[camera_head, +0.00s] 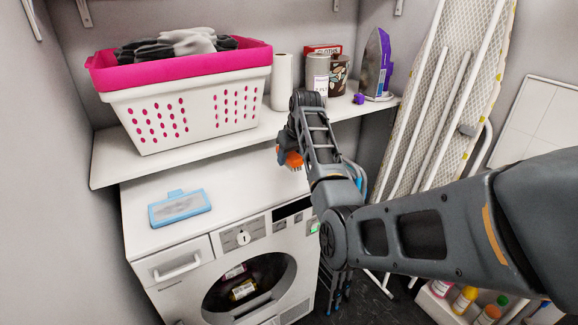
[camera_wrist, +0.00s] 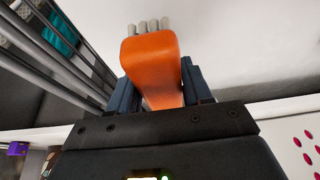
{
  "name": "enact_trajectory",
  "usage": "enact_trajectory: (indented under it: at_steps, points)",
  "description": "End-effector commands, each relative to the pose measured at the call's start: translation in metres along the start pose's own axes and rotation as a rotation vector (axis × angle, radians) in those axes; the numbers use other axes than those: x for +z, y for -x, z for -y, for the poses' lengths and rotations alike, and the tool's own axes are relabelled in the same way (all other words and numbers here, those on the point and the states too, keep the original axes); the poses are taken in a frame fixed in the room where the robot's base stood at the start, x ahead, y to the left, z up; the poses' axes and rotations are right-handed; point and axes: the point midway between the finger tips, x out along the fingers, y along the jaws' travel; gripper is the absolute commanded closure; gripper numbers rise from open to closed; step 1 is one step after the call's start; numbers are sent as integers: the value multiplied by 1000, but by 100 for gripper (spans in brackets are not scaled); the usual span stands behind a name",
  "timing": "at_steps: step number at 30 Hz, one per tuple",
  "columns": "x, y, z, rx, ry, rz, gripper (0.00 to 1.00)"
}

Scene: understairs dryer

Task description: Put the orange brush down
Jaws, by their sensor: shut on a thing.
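The orange brush (camera_head: 291,160) is in my gripper (camera_head: 284,147), over the right part of the white dryer top (camera_head: 240,190), below the shelf's front edge. My arm hides part of it. In the wrist view the orange brush (camera_wrist: 150,62) sits between the two dark blue fingers of my gripper (camera_wrist: 155,85), which are shut on it. Its pale bristles point away from the palm. I cannot tell whether the bristles touch the dryer top.
A light-blue lint filter (camera_head: 179,207) lies on the dryer top at left. The shelf (camera_head: 120,165) above holds a white and pink basket (camera_head: 190,110), containers and an iron (camera_head: 376,65). An ironing board (camera_head: 440,90) leans at right. The middle of the dryer top is clear.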

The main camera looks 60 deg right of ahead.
Motion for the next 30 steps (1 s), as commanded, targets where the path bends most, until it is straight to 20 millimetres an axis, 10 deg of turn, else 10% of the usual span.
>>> enact_trajectory:
  at_steps: [23,24,30]
  points:
    - [16,-42,2,0,-1,-1,75]
    - [17,-42,2,0,-1,-1,50]
    - [17,-42,2,0,-1,0,31]
